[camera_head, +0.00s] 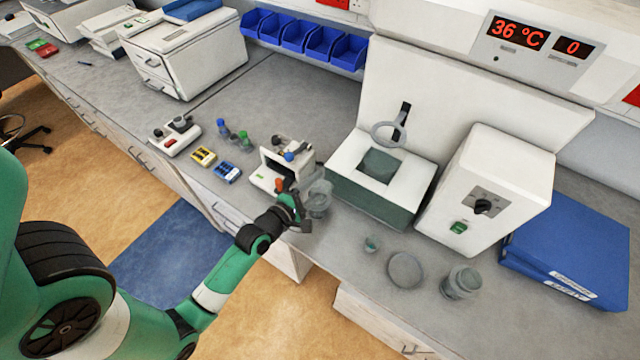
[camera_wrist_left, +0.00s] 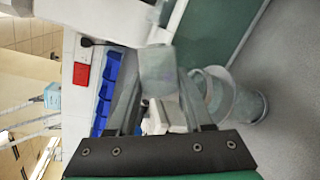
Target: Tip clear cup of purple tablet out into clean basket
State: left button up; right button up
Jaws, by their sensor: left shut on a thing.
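My left gripper (camera_head: 303,212) reaches in over the front edge of the bench. In the left wrist view its fingers (camera_wrist_left: 158,85) are shut on a small clear cup (camera_wrist_left: 157,70). A faint purple tint shows near the cup's lower end, but I cannot make out a tablet. A larger clear vessel (camera_wrist_left: 238,97) is close beside the cup, to its right in the wrist view. In the head view a clear vessel (camera_head: 319,192) shows just right of the gripper. I cannot tell for sure which vessel is the clean basket. My right gripper is not in view.
A white-topped bath (camera_head: 345,183) with a ring above it stands right of the gripper. A white device (camera_head: 265,180) is just behind it. A small cup (camera_head: 371,244), a round dish (camera_head: 405,270) and a jar (camera_head: 461,282) stand at the front right. A blue binder (camera_head: 570,245) lies far right.

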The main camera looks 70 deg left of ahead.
pick_arm(q)
jog(key=n, duration=0.1)
jog(key=b, duration=0.1)
jog(key=n+b, duration=0.1)
jog(key=shift+s+a+f+n+t+h, duration=0.2)
jog(key=shift+a+f+n+t+h, duration=0.1)
jog(key=shift+f, duration=0.1)
jog(key=shift+s+a+n+t+b, duration=0.1)
jog(key=shift+n+t+b, duration=0.25)
jog(key=shift+n, duration=0.55)
